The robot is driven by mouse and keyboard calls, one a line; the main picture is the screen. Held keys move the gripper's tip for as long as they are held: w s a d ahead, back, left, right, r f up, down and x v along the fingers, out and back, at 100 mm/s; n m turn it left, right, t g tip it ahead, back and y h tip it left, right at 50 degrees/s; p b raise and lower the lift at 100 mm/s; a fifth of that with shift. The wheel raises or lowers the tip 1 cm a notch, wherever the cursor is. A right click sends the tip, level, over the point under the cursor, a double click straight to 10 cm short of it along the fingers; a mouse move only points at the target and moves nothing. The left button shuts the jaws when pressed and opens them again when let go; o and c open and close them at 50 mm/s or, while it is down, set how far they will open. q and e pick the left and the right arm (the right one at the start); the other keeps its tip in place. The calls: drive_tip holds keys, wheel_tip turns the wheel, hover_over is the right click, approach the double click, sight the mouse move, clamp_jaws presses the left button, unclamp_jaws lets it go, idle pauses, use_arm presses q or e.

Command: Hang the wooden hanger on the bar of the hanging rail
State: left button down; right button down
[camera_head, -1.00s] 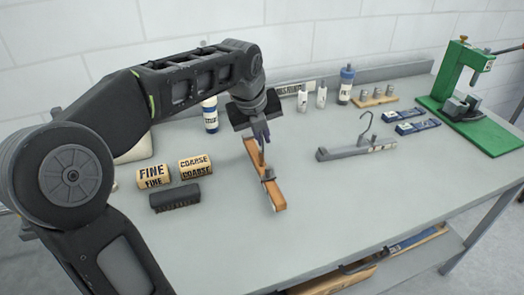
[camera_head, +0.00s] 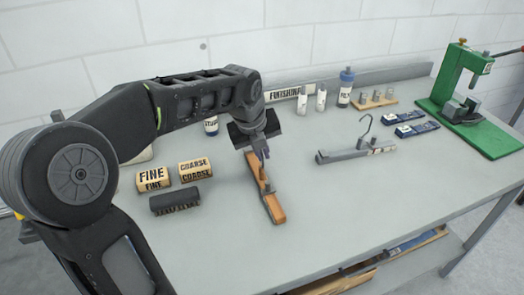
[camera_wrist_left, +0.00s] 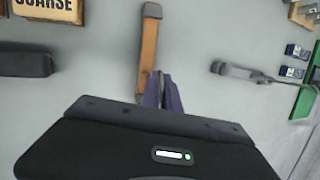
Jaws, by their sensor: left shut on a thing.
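The wooden hanger (camera_head: 271,206) is an orange-brown bar with dark clips near its ends, at the middle of the grey worktable. My left gripper (camera_head: 264,155) comes down over it from behind and is shut on its middle part. In the left wrist view the wooden hanger (camera_wrist_left: 149,50) extends up and away from the purple-grey fingers (camera_wrist_left: 162,92), with its near part hidden behind my gripper. I cannot tell if it touches the table. The hanging rail cannot be made out. My right gripper is out of view.
A grey hanger (camera_head: 350,155) with a raised hook lies to the right. FINE (camera_head: 152,179) and COARSE (camera_head: 195,169) blocks and a black brush (camera_head: 175,201) lie left. Bottles (camera_head: 345,87) stand behind; a green press (camera_head: 470,110) stands far right. The front middle is clear.

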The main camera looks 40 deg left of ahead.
use_arm(q)
drive_tip(key=c, duration=1.6)
unclamp_jaws()
drive_tip(key=shift+r, duration=0.1)
drive_tip(key=v, duration=1.2)
